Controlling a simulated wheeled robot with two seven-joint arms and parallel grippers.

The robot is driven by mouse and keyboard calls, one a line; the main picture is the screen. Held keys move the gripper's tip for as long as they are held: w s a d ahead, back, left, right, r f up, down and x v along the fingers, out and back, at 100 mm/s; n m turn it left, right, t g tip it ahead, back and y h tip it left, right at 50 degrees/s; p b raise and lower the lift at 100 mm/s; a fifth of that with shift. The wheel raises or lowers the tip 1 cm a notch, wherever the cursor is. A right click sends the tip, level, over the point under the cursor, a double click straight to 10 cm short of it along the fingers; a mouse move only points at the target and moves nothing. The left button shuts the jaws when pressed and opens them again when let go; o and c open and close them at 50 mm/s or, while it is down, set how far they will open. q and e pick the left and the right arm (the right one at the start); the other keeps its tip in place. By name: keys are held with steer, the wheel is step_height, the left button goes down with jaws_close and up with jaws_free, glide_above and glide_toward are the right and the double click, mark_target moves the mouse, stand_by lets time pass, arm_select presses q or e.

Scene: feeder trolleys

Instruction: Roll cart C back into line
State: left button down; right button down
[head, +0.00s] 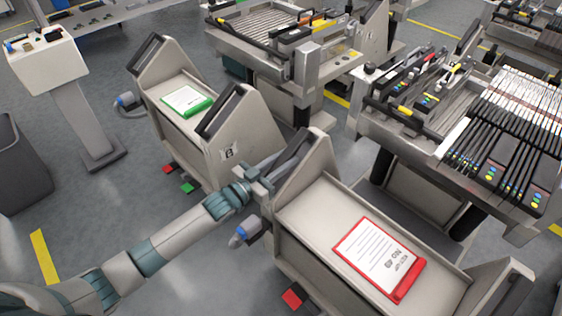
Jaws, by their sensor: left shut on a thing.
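The near cart (330,255), at the lower right, has grey-beige upright end plates and a flat top. I take it for cart C, but its letter is not visible. A red clipboard (380,258) with a white sheet lies on its top. My left gripper (264,178) is shut on the dark handle (291,150) at the cart's far-left end plate. The fingertips are partly hidden against the handle. My right gripper is not in view.
A cart marked B (228,153) with a green clipboard (187,100) stands just beyond, beside several feeder machines (400,115). A red pedal (291,298) shows under the near cart. A grey pedestal (75,115) and a dark bin (20,165) stand left. Floor at lower left is open.

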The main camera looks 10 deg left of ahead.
arm_select(q)
steer(key=c, duration=1.5)
jaws_free()
steer(key=shift+w+d+r, duration=0.1)
steer(key=shift+w+r, duration=0.1)
steer(key=shift+r, duration=0.05)
steer(key=shift+o, duration=0.3)
steer(key=shift+w+d+f, duration=0.1)
steer(key=shift+w+f, duration=0.05)
steer(key=shift+f, duration=0.05)
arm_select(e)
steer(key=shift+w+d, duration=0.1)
arm_select(q)
steer(key=shift+s+a, duration=0.3)
steer(key=shift+s, duration=0.15)
steer(key=v, duration=1.6)
steer(key=shift+s, duration=0.2)
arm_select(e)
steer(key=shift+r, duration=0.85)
arm_select(q)
steer(key=shift+a, duration=0.1)
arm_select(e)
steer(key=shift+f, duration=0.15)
